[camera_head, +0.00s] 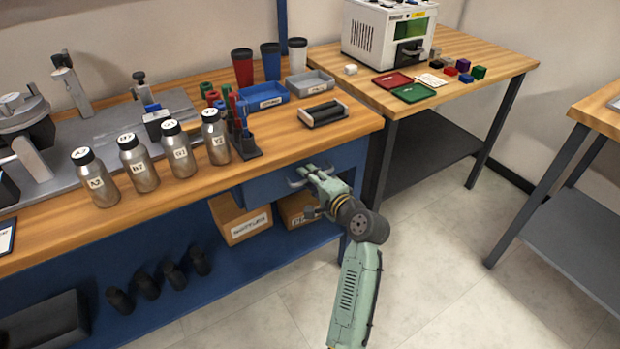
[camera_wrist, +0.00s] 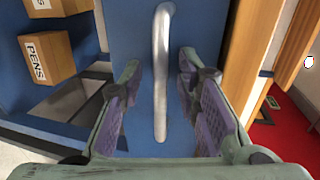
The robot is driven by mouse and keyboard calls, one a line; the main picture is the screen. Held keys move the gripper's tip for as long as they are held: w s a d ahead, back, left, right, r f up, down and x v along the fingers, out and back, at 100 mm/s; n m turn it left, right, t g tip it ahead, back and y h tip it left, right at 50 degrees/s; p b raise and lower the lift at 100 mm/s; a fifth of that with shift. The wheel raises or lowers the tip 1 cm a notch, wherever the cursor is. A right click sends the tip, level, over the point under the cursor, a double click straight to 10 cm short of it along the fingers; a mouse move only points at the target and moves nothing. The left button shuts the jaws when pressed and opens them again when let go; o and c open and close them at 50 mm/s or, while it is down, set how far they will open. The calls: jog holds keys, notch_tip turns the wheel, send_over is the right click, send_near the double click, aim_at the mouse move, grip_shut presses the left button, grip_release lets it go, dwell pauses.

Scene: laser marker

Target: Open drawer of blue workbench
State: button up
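The blue workbench (camera_head: 160,268) has a wooden top and stands on the left in the head view. Its blue drawer (camera_head: 262,188) sits under the top at the right end and looks closed. In the wrist view the drawer front (camera_wrist: 215,42) fills the middle, with a silver bar handle (camera_wrist: 161,70) on it. My gripper (camera_head: 308,178) is at the drawer front. In the wrist view my gripper (camera_wrist: 160,85) is open, with one finger on each side of the handle and a gap to both. My arm partly hides the drawer in the head view.
Cardboard boxes (camera_head: 240,220) stand on the shelf below the drawer. Steel bottles (camera_head: 138,163), a black pen holder (camera_head: 243,147) and a black tray (camera_head: 323,114) stand on the top. A second table (camera_head: 500,55) stands at the right. The floor (camera_head: 430,260) in front is clear.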

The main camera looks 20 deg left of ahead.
grip_shut()
dwell(0.3)
dwell(0.6)
